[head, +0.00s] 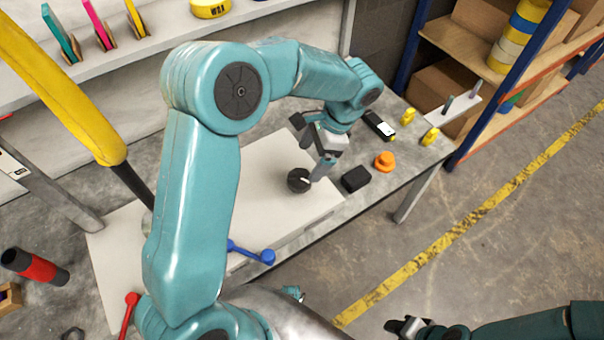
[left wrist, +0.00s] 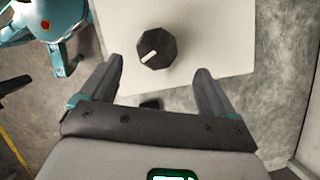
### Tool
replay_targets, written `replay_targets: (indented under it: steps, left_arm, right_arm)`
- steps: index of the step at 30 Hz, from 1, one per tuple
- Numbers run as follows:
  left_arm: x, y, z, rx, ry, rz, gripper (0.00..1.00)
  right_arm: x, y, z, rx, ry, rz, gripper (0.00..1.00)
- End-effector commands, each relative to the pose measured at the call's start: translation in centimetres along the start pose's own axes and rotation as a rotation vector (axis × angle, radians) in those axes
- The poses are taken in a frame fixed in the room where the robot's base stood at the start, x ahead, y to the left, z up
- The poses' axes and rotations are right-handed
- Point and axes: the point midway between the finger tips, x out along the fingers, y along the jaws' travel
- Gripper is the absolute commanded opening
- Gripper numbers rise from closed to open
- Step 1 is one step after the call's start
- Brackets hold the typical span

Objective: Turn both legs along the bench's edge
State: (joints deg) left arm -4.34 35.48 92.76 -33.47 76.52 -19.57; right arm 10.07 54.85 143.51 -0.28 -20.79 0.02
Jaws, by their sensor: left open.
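A blue lever (head: 250,252) with a round end lies at the front side of the white box (head: 265,165), partly behind my left arm. A red lever (head: 130,312) shows near the box's left corner; its lower part is cut off by my arm and the frame. I cannot tell which parts are the legs. A black knob (head: 299,181) with a white mark sits on the box top. My left gripper (head: 308,148) is open and empty above the box; the knob lies beyond its fingers in the left wrist view (left wrist: 156,49). My right gripper (head: 406,326) is low at the right, away from the bench.
A black block (head: 356,179), an orange knob (head: 384,161), a black handheld device (head: 379,125) and yellow pieces (head: 430,136) stand on the bench's right part. A black-and-red cylinder (head: 36,267) lies at left. Shelves rise at upper right. The floor at right is clear.

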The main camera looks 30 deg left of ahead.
Motion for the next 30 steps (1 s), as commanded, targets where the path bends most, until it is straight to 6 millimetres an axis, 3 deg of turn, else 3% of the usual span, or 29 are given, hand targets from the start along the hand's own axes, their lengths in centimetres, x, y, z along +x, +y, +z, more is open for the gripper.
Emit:
replay_targets:
  steps: [3, 9, 21, 27, 30]
  left_arm:
    - [3.0, 0.2, 0.0, 0.003, -0.004, 0.003, 0.89]
    - [5.9, 0.1, 0.0, 0.004, -0.005, 0.002, 0.89]
    - [6.7, -0.2, -0.1, 0.005, -0.004, 0.002, 0.89]
    - [6.7, -0.2, -0.2, 0.005, -0.004, 0.002, 0.34]
    - [6.7, -0.2, -0.2, 0.005, -0.004, 0.003, 0.34]
  right_arm:
    - [0.8, 0.3, 0.0, 0.0, 0.0, 0.0, 0.43]
    - [1.3, 0.5, 0.0, 0.0, 0.0, 0.0, 0.43]
    - [1.4, 0.5, 0.0, 0.0, 0.0, 0.0, 0.43]
    - [1.4, 0.5, 0.0, 0.0, 0.0, 0.0, 0.43]
    - [1.4, 0.5, 0.0, 0.0, 0.0, 0.0, 0.43]
